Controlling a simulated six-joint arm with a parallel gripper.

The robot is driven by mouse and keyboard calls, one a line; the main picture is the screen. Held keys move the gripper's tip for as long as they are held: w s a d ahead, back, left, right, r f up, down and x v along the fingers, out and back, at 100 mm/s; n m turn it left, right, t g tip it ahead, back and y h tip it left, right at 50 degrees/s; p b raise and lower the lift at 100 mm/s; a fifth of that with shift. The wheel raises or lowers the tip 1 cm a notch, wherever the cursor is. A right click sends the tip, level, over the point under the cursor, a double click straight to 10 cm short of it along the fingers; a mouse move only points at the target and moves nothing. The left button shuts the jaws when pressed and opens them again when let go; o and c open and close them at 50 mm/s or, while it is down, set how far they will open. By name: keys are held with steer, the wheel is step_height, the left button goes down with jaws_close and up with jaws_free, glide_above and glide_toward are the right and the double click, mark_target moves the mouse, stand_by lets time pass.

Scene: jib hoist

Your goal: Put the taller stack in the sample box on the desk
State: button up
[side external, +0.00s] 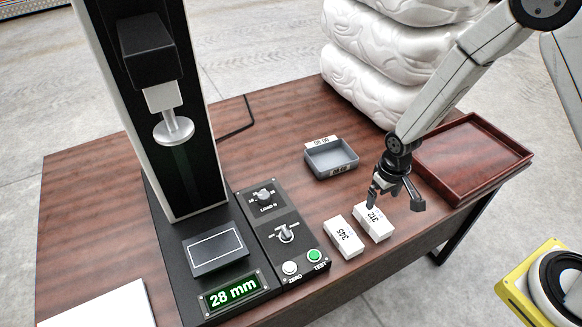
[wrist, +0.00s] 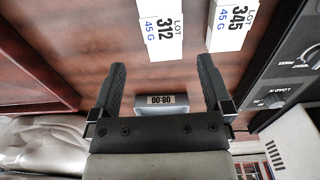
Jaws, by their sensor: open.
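Two small white stacks stand side by side on the desk (side external: 90,215). One is marked LOT 345 (side external: 345,238), 45 G; it is at upper right in the wrist view (wrist: 228,25). The other is marked LOT 312 (side external: 374,224), 45 G; it is at top centre in the wrist view (wrist: 160,30). I cannot tell which is taller. The grey open sample box (side external: 331,160), labelled 08:00, stands behind them and looks empty; its label shows between my fingers in the wrist view (wrist: 160,100). My gripper (side external: 394,195) is open and empty, just above and beside the 312 stack (wrist: 162,66).
A gauge column with a plunger (side external: 175,128) stands left over a bare pad (side external: 215,247); its display (side external: 233,292) reads 28 mm. A control panel (side external: 283,235) with knobs and buttons adjoins it. A brown tray (side external: 470,160) is right; white wrapped bags (side external: 375,60) stand behind.

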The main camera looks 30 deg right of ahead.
mark_target(374, 217)
steer(key=shift+w+a+f, duration=0.15)
steer(key=shift+f, duration=0.75)
steer(key=shift+f, duration=1.3)
steer(key=shift+f, duration=0.1)
steer(key=shift+w+f, duration=0.1)
steer(key=shift+f, duration=2.4)
steer(key=c, duration=1.3)
steer(key=shift+r, duration=0.2)
